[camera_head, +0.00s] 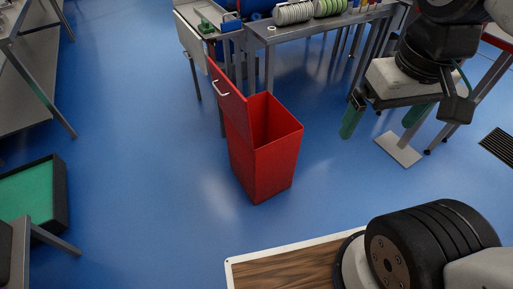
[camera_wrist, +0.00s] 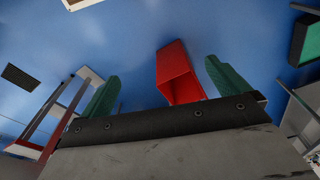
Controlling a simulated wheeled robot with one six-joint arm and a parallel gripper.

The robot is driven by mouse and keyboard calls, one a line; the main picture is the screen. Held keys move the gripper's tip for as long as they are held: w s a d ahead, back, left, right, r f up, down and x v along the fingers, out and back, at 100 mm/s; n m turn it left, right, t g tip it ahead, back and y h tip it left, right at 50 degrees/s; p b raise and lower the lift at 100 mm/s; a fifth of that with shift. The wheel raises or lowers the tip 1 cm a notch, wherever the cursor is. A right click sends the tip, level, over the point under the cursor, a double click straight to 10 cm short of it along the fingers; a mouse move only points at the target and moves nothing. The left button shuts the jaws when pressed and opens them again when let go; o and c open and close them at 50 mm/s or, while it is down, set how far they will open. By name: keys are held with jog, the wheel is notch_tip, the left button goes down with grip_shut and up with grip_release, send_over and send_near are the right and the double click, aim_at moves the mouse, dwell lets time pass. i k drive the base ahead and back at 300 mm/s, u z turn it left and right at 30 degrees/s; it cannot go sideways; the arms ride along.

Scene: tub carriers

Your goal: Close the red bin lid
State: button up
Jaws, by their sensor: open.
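The red bin (camera_head: 272,165) stands on the blue floor in the middle of the head view. Its red lid (camera_head: 229,100) is open, standing up at the bin's left side and leaning outward. A pale handle (camera_head: 221,88) is on the lid's face. My gripper (camera_head: 385,116) is to the right of the bin and apart from it, with its green fingers spread and nothing between them. In the wrist view the bin (camera_wrist: 176,66) shows beyond and between the fingers of my gripper (camera_wrist: 160,86). I cannot make out the lid clearly there.
A grey workbench (camera_head: 318,27) with spools stands behind the bin. A black tray with a green inside (camera_head: 30,195) lies at the left. A wood-topped surface with a white edge (camera_head: 280,268) is in front. The floor left of the bin is clear.

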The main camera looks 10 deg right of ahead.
aim_at(235, 106)
jog(key=u, duration=0.55)
jog(key=k, duration=0.6)
jog(key=u, duration=0.9)
jog(key=i, duration=1.25)
jog(key=z, duration=1)
jog(key=i, duration=0.5)
jog(key=z, duration=0.45)
